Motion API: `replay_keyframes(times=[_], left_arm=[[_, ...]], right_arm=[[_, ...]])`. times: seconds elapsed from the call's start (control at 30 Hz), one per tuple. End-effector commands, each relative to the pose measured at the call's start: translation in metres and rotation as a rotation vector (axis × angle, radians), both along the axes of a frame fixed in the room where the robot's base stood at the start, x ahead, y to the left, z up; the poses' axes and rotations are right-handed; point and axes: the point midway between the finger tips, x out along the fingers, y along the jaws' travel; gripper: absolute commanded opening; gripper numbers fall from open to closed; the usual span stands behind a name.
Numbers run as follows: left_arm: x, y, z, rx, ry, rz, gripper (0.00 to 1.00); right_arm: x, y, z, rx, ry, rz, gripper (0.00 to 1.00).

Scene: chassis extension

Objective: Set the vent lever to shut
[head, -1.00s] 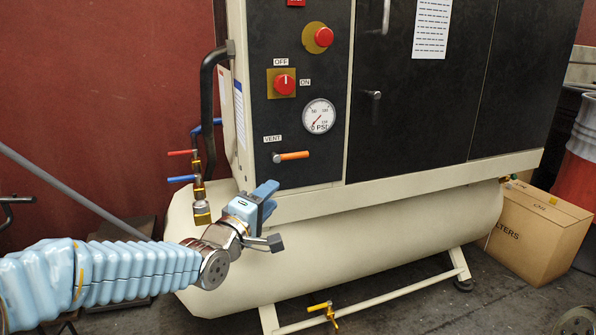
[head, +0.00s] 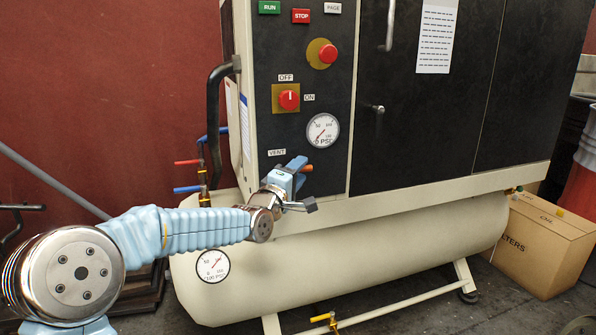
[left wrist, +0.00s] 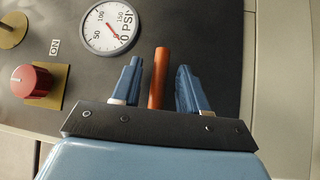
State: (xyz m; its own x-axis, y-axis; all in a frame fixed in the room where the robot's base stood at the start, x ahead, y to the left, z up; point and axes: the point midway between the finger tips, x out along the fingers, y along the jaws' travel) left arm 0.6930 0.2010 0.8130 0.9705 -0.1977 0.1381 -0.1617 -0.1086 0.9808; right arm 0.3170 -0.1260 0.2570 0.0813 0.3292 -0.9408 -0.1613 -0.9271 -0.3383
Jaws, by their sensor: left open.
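The vent lever has an orange handle (head: 307,168) on the black panel beneath the VENT label (head: 277,153). In the head view, my left gripper (head: 298,166) covers most of the lever, and only its orange end shows. In the left wrist view, the orange handle (left wrist: 158,78) stands between the two blue fingers of my left gripper (left wrist: 160,70). The fingers are open, with a visible gap on each side of the handle. The lever's pivot is hidden. My right gripper is not in view.
A pressure gauge (head: 323,130) sits just above the lever. A red OFF/ON knob (head: 289,100) is higher up. The pale tank (head: 350,245) runs below the cabinet. Pipes with red and blue valve handles (head: 187,189) stand left of the cabinet. A cardboard box (head: 540,245) is at right.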

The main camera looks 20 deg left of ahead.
Motion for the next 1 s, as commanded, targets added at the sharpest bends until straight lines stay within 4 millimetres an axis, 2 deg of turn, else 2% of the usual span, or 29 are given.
replay_keyframes(times=[0.23, 0.5, 0.53, 1.0], left_arm=[[0.0006, -0.0002, -0.0001, 0.0, 0.0, 0.0, 0.43], [0.0004, -0.0002, -0.0002, 0.0, 0.0, 0.0, 0.02], [0.0004, -0.0002, -0.0002, 0.0, 0.0, 0.0, 0.0], [0.0003, -0.0001, -0.0008, 0.025, 0.018, 0.0, 0.0]], right_arm=[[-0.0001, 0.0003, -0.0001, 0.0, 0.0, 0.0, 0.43], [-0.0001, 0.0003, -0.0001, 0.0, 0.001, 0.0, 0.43], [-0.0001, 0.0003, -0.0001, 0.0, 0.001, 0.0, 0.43], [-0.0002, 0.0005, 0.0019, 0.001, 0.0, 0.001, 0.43]])
